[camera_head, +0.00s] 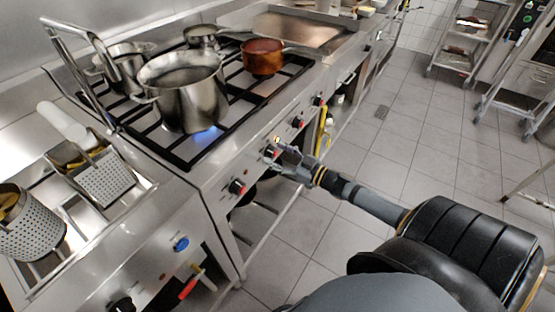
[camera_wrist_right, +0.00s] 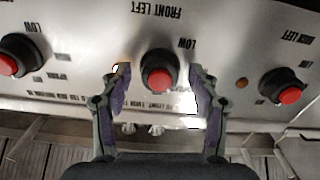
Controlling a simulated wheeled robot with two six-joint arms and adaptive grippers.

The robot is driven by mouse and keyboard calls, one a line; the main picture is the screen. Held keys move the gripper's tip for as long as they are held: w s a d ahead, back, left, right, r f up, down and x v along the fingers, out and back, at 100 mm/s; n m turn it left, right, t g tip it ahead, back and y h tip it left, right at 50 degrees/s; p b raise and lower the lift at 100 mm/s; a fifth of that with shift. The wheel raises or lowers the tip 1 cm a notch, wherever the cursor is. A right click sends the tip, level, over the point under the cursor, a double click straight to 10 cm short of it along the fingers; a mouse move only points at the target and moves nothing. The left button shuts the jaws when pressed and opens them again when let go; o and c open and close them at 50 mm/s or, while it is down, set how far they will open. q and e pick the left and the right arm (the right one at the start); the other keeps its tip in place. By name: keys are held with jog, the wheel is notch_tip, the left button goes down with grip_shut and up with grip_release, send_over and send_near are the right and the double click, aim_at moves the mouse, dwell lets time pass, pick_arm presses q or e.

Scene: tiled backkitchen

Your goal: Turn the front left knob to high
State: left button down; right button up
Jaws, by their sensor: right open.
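The front left knob (camera_wrist_right: 158,72) is black with a red centre. It sits on the steel stove panel under an upside-down "FRONT LEFT" label, with "LOW" printed beside it. In the head view this knob (camera_head: 271,151) is partly behind my right gripper (camera_head: 277,160). My right gripper is open, with one finger on each side of the knob in the wrist view. Gaps show between the fingers and the knob, and I see no contact. The knob's pointer is not clear. My left gripper is not in view.
A neighbouring knob (camera_head: 237,186) sits nearer on the panel, and another knob (camera_head: 297,122) sits farther along. A large steel pot (camera_head: 178,92) stands over a blue flame (camera_head: 205,136). A copper pan (camera_head: 262,57) stands behind it. The tiled floor (camera_head: 400,140) beside the stove is clear.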

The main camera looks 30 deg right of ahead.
jog(key=shift+w, duration=0.15)
jog(key=c, duration=1.2)
jog(key=shift+n+p, duration=0.3)
jog(key=n+p, duration=0.2)
jog(key=n, duration=0.2)
jog(key=shift+r+n, duration=0.15)
jog(key=shift+n, duration=0.15)
jog(key=shift+n+p, duration=0.95)
jog(key=shift+n, duration=1.25)
